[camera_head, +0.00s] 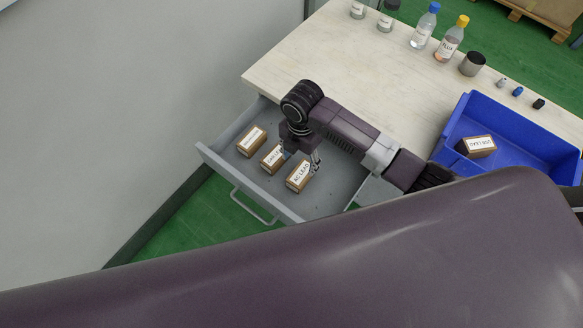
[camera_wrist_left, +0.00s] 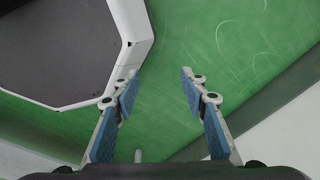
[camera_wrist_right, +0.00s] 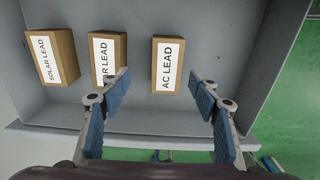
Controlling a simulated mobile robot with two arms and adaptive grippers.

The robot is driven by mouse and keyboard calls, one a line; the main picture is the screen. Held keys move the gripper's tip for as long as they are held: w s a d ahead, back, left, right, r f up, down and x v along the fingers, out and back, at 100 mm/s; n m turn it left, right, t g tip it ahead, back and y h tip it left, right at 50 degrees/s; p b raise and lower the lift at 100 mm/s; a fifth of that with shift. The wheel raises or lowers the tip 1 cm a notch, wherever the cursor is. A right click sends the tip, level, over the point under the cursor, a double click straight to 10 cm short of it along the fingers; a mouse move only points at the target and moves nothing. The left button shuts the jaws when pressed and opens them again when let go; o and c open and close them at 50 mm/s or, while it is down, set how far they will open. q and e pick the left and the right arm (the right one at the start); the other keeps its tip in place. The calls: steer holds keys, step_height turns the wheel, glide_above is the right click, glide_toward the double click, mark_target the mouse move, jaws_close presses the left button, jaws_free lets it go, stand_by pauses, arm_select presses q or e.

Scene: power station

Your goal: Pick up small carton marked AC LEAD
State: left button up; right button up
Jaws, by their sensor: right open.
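The small carton marked AC LEAD (camera_head: 299,176) lies in the open grey drawer, nearest the drawer's right end. In the right wrist view the AC LEAD carton (camera_wrist_right: 168,65) stands ahead of and between the fingers, its label facing the camera. My right gripper (camera_head: 304,160) is over the drawer by the AC LEAD carton; it is open and empty, as the right wrist view (camera_wrist_right: 160,88) shows. My left gripper (camera_wrist_left: 159,85) is open and empty above green floor. It does not show in the head view.
In the drawer (camera_head: 334,195), a carton ending in "R LEAD" (camera_wrist_right: 108,58) and a SOLAR LEAD carton (camera_wrist_right: 50,57) stand left of AC LEAD. A blue bin (camera_head: 519,124) with another labelled carton (camera_head: 476,146) is on the table (camera_head: 300,68). Bottles (camera_head: 452,38) line the table's back.

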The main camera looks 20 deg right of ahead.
mark_target(301, 172)
steer(key=shift+s+d+f, duration=0.2)
steer(key=shift+f, duration=0.25)
steer(key=f, duration=0.2)
steer(key=shift+s+d+f+p, duration=0.15)
steer(key=shift+s+f+p, duration=0.2)
steer(key=shift+f, duration=0.05)
step_height(301, 172, down, 2)
steer(key=shift+f, duration=0.75)
steer(key=c, duration=0.7)
arm_select(q)
steer(key=shift+s+d+r, duration=0.2)
steer(key=shift+s+d, duration=0.1)
steer(key=shift+s, duration=0.2)
steer(key=shift+s+d+r, duration=0.2)
steer(key=shift+s+d, duration=0.05)
steer(key=shift+s, duration=0.2)
arm_select(e)
steer(key=shift+w, duration=0.1)
steer(key=c, duration=0.6)
steer(key=shift+r, duration=0.1)
steer(key=shift+c, duration=0.2)
